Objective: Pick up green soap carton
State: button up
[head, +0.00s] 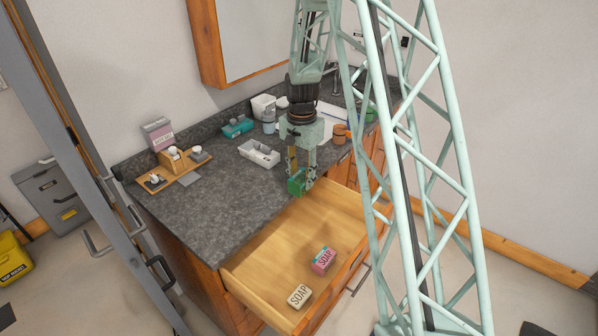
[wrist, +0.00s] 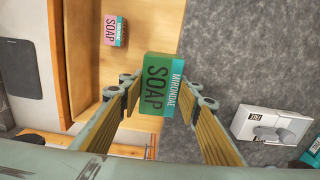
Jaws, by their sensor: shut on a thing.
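The green soap carton (head: 297,184) is held between the fingers of my gripper (head: 302,172), above the edge where the countertop meets the open drawer. In the wrist view the green carton (wrist: 158,84) shows its "SOAP" face and a teal band, with my gripper's fingers (wrist: 160,100) shut on its two sides. The carton looks lifted clear of the drawer floor in the head view. A pink soap carton (head: 323,261) lies in the drawer, and it also shows in the wrist view (wrist: 116,31).
The open wooden drawer (head: 285,240) also holds a cream soap carton (head: 299,296). On the dark countertop (head: 215,200) stand a wooden tray (head: 183,178), a white tissue box (head: 260,153), a teal box (head: 238,127) and orange cups (head: 340,134). The counter's near left part is clear.

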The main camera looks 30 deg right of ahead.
jog(key=s+a, duration=0.2)
jog(key=s, duration=0.4)
jog(key=shift+s+a+r, duration=0.15)
jog(key=shift+s+r, duration=0.15)
jog(key=shift+s, duration=0.05)
jog(key=shift+f, duration=0.1)
dwell(0.4)
